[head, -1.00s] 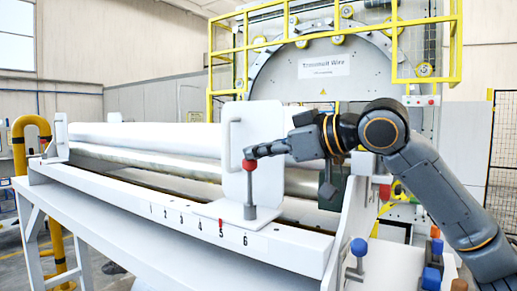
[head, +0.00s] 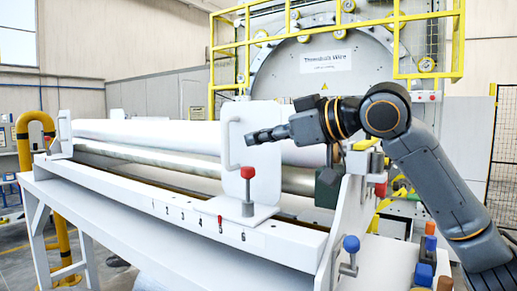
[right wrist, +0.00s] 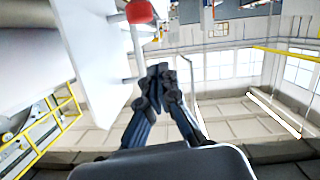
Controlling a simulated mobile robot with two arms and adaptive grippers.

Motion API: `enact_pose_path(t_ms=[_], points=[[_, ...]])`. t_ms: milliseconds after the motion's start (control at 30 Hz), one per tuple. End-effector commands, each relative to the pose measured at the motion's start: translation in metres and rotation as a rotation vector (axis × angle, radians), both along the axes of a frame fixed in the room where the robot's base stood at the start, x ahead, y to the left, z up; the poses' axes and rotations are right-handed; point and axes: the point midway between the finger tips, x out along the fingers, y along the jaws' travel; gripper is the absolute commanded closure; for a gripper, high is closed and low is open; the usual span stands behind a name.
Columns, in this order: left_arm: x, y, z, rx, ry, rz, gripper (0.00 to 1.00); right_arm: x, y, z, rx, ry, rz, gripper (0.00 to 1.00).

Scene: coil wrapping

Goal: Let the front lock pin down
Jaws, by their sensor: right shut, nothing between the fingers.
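The front lock pin (head: 248,173) has a red knob on a grey stem. It stands upright on the foot of the white plate (head: 265,140), near the marks 5 and 6. The red knob also shows at the top of the right wrist view (right wrist: 140,11). My right gripper (head: 252,137) is shut and empty, above the knob and apart from it, in front of the white plate by its bar handle. Its closed fingers also show in the right wrist view (right wrist: 158,72). My left gripper is not in view.
White rollers (head: 145,135) lie behind the numbered rail (head: 120,190). A blue-knobbed pin (head: 351,244) stands at the rail's right end, and another red knob (head: 380,190) is behind it. A yellow-railed machine (head: 335,70) stands behind.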

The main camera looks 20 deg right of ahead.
Motion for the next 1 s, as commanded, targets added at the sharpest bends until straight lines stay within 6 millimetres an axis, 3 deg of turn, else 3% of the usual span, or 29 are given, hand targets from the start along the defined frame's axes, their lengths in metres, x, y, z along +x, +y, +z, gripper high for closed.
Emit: enact_pose_path(t_ms=[33, 100, 400, 1000], points=[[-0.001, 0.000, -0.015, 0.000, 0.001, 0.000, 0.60, -0.009, -0.009, -0.006, 0.001, -0.003, -0.005, 1.00], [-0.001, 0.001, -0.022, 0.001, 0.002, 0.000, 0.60, -0.021, -0.017, -0.003, 0.001, -0.003, -0.005, 1.00], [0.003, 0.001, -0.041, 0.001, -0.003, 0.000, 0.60, -0.062, -0.046, 0.013, -0.001, -0.002, -0.004, 1.00], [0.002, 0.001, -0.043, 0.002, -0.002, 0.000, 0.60, -0.070, -0.052, 0.017, -0.001, 0.000, -0.003, 1.00]])
